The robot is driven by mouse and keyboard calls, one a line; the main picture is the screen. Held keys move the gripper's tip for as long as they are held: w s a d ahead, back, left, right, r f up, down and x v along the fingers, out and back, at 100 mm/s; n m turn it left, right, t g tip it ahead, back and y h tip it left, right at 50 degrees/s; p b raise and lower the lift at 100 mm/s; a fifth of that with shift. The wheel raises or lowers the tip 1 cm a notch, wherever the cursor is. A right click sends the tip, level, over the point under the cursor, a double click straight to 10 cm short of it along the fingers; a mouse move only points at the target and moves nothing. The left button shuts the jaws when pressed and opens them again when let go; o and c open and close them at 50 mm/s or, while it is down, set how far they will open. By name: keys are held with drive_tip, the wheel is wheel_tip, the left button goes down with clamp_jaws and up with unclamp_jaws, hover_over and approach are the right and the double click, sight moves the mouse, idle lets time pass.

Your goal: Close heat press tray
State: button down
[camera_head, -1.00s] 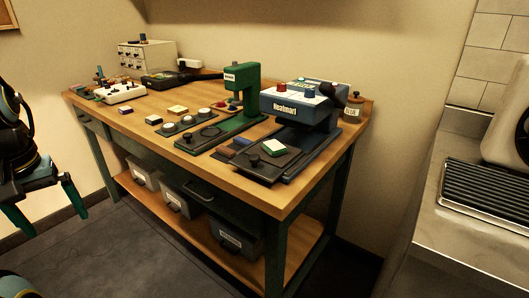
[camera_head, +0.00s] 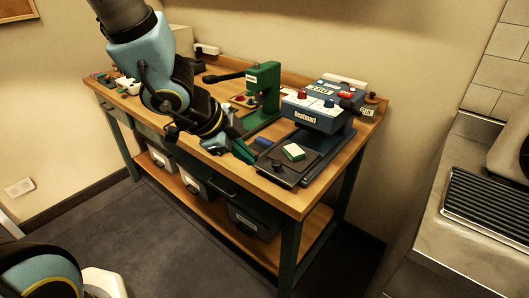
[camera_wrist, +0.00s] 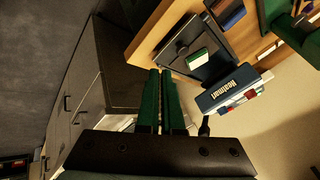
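The heat press (camera_head: 318,112) is a blue-grey machine marked "Heatmart" at the table's right end. Its dark tray (camera_head: 290,176) is slid out toward the front edge, with a dark knob (camera_head: 276,164) at its outer end. A white-topped green block (camera_head: 293,152) lies on the tray. In the wrist view the tray (camera_wrist: 178,52) and block (camera_wrist: 197,59) show just beyond my fingertips. My gripper (camera_head: 247,154) is left of the tray's outer end, apart from the knob. In the wrist view its green fingers (camera_wrist: 162,72) are close together with nothing seen between them.
A green hand press (camera_head: 264,88) stands left of the heat press. A blue block (camera_head: 263,142) lies beside the tray. My arm hides much of the table's left part. A grey counter with a ribbed rack (camera_head: 485,205) stands at the right. The floor in front is clear.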

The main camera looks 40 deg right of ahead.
drive_tip(key=b+x, duration=0.1)
drive_tip(key=x, duration=0.2)
drive_tip(key=b+x, duration=0.1)
drive_tip(key=x, duration=0.3)
drive_tip(key=w+d+b+x, duration=0.1)
drive_tip(key=b+x, duration=0.1)
drive_tip(key=x, duration=0.2)
drive_tip(key=shift+d+r, duration=0.15)
drive_tip(key=shift+r, duration=0.15)
drive_tip(key=shift+w+d+f+p, duration=0.25)
drive_tip(key=shift+w+d+p, duration=0.1)
drive_tip(key=shift+w+d, duration=0.25)
drive_tip(key=shift+s+d, duration=0.1)
drive_tip(key=shift+d, duration=0.05)
